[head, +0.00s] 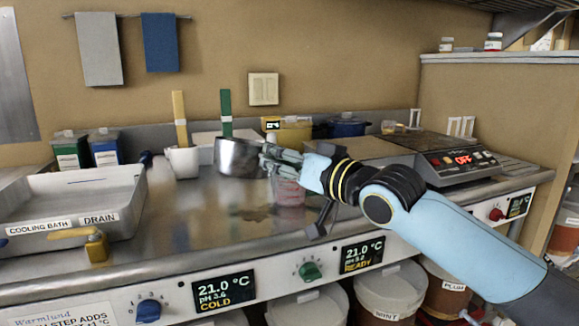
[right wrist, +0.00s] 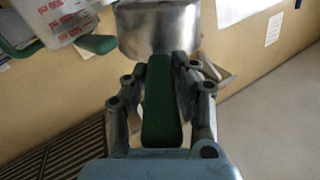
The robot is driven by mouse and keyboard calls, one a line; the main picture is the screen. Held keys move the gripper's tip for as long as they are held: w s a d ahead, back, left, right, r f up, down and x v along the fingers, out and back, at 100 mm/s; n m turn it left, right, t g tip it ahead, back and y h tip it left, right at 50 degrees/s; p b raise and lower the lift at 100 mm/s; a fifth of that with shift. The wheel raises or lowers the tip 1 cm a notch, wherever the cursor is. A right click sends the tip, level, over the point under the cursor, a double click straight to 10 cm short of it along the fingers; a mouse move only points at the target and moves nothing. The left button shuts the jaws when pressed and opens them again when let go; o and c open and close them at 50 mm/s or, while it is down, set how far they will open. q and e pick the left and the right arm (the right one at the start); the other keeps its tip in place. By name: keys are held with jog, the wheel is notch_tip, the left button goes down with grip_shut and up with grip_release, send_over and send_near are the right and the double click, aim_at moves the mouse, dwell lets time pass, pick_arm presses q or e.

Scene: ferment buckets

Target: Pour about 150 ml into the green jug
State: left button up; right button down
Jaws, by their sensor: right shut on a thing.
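A steel pot (head: 237,160) is near the middle of the counter, nearly upright in the head view. My right gripper (head: 267,157) is at its right side. In the right wrist view the fingers (right wrist: 160,95) are shut on the pot's green handle (right wrist: 160,110), with the pot (right wrist: 158,30) beyond them. A clear measuring jug with red marks (head: 288,190) stands below my gripper; it also shows in the right wrist view (right wrist: 65,18). A green upright strip (head: 226,112) rises behind the pot; what it belongs to is partly hidden. The liquid inside the pot is not visible. My left gripper is out of view.
A white jug with a yellow strip (head: 183,162) stands left of the pot. A cooling bath tray (head: 75,212) is at the left. A hotplate reading OFF (head: 460,165) is at the right. Lidded buckets (head: 385,290) sit below the counter. The front middle counter is mostly clear, with a brown stain.

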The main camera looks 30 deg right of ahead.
aim_at(249, 177)
jog(key=shift+a+f, duration=0.2)
jog(key=shift+a, duration=0.05)
jog(key=shift+r, duration=0.1)
dwell(1.6)
jog(key=f+b, duration=0.1)
jog(key=a+f+n+b, duration=0.1)
jog(key=f+n+b, duration=0.1)
jog(key=b, duration=0.1)
jog(key=shift+s+a+f, duration=0.15)
jog(key=shift+a+f, duration=0.05)
jog(key=shift+a, duration=0.05)
jog(key=shift+a+f+n+b, duration=0.35)
jog(key=shift+f+n+b, duration=0.2)
jog(key=shift+b, duration=0.2)
jog(key=shift+s, duration=0.1)
